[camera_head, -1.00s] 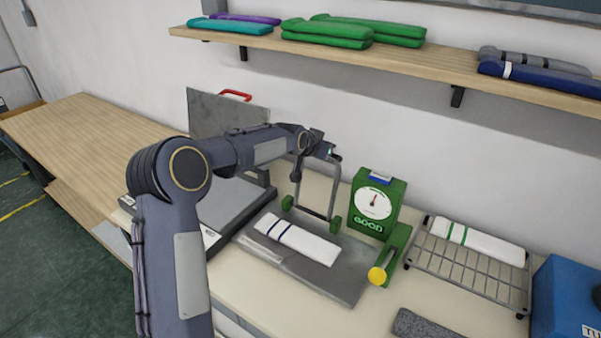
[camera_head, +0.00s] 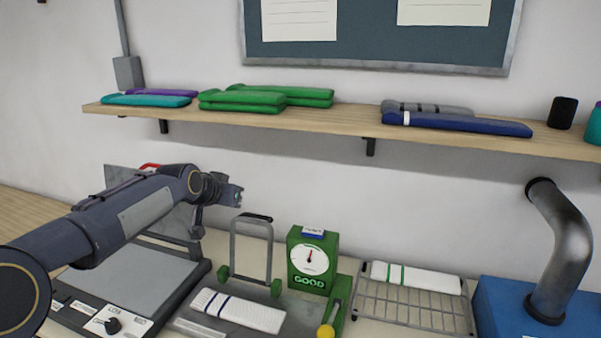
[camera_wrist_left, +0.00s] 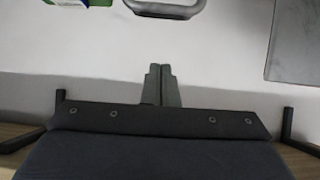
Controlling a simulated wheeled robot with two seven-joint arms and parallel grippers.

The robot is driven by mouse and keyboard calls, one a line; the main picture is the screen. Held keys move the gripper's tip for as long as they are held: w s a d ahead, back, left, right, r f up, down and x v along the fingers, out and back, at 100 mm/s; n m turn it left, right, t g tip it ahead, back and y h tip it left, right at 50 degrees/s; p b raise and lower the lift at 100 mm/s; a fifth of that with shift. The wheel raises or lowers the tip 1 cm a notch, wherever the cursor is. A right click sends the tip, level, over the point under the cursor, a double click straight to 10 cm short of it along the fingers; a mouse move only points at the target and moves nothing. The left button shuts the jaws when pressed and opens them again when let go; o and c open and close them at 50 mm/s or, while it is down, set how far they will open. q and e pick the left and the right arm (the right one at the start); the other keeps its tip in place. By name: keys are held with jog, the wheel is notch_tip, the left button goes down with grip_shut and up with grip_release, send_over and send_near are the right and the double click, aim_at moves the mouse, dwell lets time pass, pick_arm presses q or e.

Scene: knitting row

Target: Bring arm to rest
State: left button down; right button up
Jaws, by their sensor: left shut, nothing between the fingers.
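My left arm comes in from the left in the head view, and its gripper (camera_head: 238,194) is raised above the bench, in front of the wall. In the left wrist view my left gripper (camera_wrist_left: 161,72) has its two fingers together with nothing between them. A grey U-shaped handle (camera_wrist_left: 168,15) shows beyond the fingertips, apart from them. My right gripper is in neither view.
A flat press (camera_head: 120,285) stands under my left arm. Right of it are a white folded knit (camera_head: 240,310), a green dial gauge (camera_head: 312,260), a wire rack (camera_head: 415,305) and a blue machine (camera_head: 500,305). A wooden shelf (camera_head: 330,122) with folded knits runs above.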

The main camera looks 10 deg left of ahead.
pick_arm(q)
jog(key=s+d+f+n+g, duration=0.1)
jog(key=s+f+g, duration=0.1)
jog(key=s, duration=1)
jog(key=s+d+f+n+g, duration=0.1)
jog(key=s+d+f, duration=0.1)
jog(key=s, duration=1.1)
jog(key=s+d+f+g+h, duration=0.1)
jog(key=s+f, duration=0.3)
jog(key=s, duration=0.4)
jog(key=s+d+f+n+g+h, duration=0.1)
jog(key=s+d+f, duration=0.2)
jog(key=s+f, duration=0.2)
jog(key=s, duration=0.3)
jog(key=shift+d+f+n, duration=0.3)
